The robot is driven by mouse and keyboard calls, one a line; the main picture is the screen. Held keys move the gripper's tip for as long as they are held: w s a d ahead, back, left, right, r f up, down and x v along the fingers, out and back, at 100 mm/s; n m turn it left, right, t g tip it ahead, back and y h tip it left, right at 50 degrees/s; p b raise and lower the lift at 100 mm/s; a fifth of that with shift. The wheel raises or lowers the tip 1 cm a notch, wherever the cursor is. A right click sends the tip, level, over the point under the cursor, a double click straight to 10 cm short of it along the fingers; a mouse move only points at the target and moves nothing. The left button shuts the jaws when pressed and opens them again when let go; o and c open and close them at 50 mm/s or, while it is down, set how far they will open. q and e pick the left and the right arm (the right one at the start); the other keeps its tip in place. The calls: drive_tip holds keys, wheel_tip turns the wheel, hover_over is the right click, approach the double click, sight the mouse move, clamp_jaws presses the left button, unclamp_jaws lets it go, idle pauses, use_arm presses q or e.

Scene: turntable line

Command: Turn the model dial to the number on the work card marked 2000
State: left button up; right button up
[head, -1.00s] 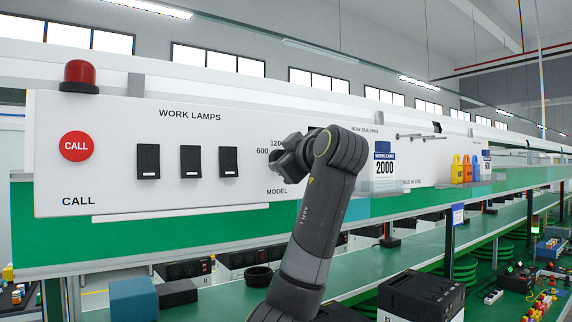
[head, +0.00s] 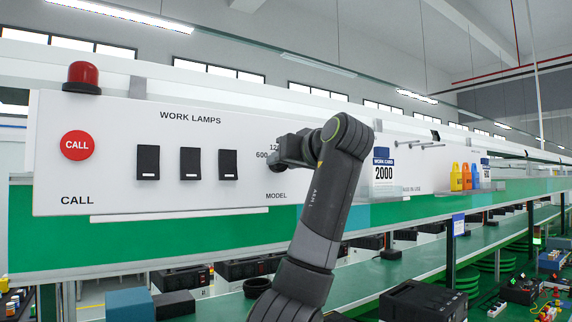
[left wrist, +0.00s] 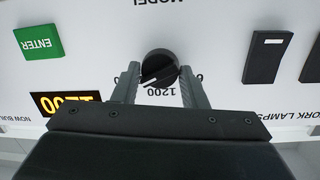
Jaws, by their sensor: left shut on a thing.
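My left gripper (left wrist: 158,75) is shut on the dial, one finger on each side. In the head view my left gripper (head: 288,150) is at the panel and hides the dial. The work card (head: 383,171) with a blue header and the number 2000 stands to its right. My right gripper is not in view.
A lit display (left wrist: 66,103) reads 1200 upside down, partly covered by my gripper. A green ENTER button (left wrist: 39,42) is near it. Black lamp switches (head: 190,163) and the red CALL button (head: 77,145) are on the panel's left.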

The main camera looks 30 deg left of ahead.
use_arm(q)
drive_tip(key=shift+m, duration=0.5)
drive_tip(key=o, duration=1)
drive_tip(key=shift+a, duration=0.1)
drive_tip(key=shift+c, duration=0.2)
drive_tip(key=b+v, duration=0.6)
drive_tip(key=v, duration=1.1)
drive_tip(key=shift+d+r+b, duration=0.2)
drive_tip(key=shift+d+b, duration=0.1)
